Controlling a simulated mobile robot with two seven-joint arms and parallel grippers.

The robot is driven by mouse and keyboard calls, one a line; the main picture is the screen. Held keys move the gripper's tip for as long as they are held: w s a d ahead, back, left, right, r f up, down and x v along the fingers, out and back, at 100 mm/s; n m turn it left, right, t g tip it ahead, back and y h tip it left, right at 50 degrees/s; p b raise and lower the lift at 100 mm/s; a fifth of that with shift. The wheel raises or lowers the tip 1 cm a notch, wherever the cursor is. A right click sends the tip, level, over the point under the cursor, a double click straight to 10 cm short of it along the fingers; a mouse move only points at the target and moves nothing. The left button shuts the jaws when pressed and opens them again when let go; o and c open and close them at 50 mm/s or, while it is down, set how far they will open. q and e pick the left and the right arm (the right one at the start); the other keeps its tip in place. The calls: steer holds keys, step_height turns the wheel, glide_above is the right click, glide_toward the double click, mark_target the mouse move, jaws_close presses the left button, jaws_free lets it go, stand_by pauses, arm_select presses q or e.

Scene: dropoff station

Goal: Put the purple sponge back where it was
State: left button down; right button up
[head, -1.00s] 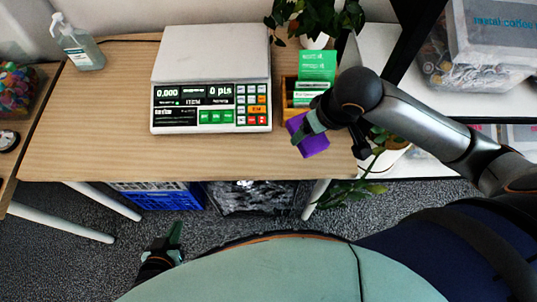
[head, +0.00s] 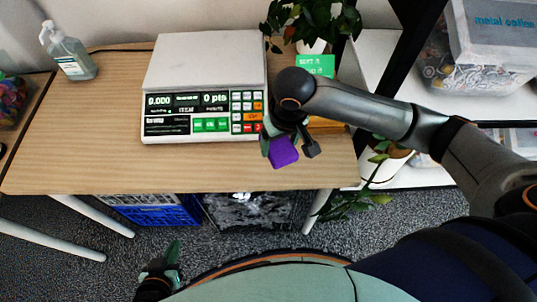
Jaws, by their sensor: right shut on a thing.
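The purple sponge (head: 284,152) shows in the head view near the front edge of the wooden table, just in front of the scale's right corner. My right gripper (head: 284,146) is shut on it, and its dark wrist hides part of the view behind. I cannot tell whether the sponge touches the table. My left gripper (head: 172,262) is low at the bottom left, over the floor and away from the table. Its fingers are too small to tell whether they are open.
A white scale (head: 205,62) stands mid-table. A sanitizer bottle (head: 68,52) is at the back left. A green card box (head: 315,66) and a plant (head: 308,20) are at the back right, partly behind my arm. The table (head: 90,140) is clear at front left.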

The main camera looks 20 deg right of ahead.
steer(key=a+f, duration=0.1)
steer(key=w+a+f, duration=0.1)
steer(key=shift+w+f, duration=0.1)
steer(key=shift+f, duration=0.3)
step_height(320, 180, down, 3)
steer(key=shift+w+a+f+b, duration=0.1)
steer(key=shift+f+b, duration=0.1)
steer(key=shift+b, duration=0.35)
arm_select(q)
steer(key=shift+w+d+f, duration=0.1)
steer(key=shift+w+d, duration=0.2)
steer(key=shift+d, duration=0.25)
arm_select(e)
steer(key=shift+f, duration=0.1)
steer(key=o, duration=0.8)
steer(key=shift+o, duration=1.2)
arm_select(q)
steer(key=shift+a+f, duration=0.2)
